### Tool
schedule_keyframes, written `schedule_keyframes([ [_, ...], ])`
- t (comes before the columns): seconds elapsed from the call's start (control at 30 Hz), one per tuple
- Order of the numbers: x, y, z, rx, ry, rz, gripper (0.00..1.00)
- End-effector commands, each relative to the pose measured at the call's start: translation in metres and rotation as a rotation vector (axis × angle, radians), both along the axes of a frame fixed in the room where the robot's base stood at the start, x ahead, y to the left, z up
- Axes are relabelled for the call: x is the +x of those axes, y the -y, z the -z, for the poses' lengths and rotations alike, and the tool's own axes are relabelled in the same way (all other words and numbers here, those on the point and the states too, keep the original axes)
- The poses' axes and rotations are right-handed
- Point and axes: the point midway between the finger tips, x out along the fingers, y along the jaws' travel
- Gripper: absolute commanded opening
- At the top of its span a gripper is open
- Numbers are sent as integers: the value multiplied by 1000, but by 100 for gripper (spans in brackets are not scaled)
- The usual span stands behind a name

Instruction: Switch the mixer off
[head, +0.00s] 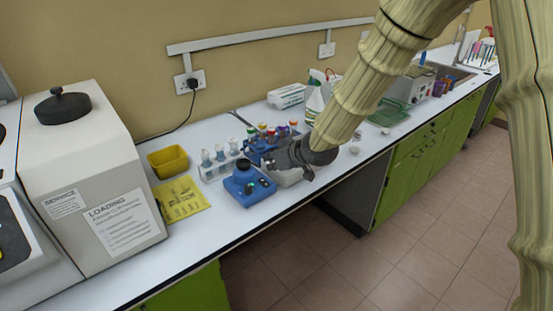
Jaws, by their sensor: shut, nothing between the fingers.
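The mixer appears to be the small blue device (247,187) near the front edge of the white bench, with a dark round top and small knobs or buttons on its front. Its switch state is too small to tell. My gripper (279,166) is dark grey and shut, with nothing held. It is just to the right of the mixer, close to it; I cannot tell whether it touches. My arm comes down from the upper right and hides part of the bench behind it.
A rack of pale-capped bottles (220,163) and a blue rack of colored-capped tubes (256,148) stand behind the mixer. A yellow tray (168,161) and yellow sheet (181,199) lie left, beside a large white machine (90,170).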

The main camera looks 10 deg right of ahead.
Motion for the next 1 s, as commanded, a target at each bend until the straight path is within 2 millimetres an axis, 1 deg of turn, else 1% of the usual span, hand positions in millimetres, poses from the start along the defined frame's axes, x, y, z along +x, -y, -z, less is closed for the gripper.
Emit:
schedule_keyframes([
  [0.4,35,-24,34,-2,-1,-2,0],
  [0.6,36,-25,57,-1,-2,-1,0],
  [0.7,37,-25,63,-1,0,-1,0],
  [0.83,38,-25,69,0,0,0,0],
  [1.0,38,-25,72,1,1,0,0],
])
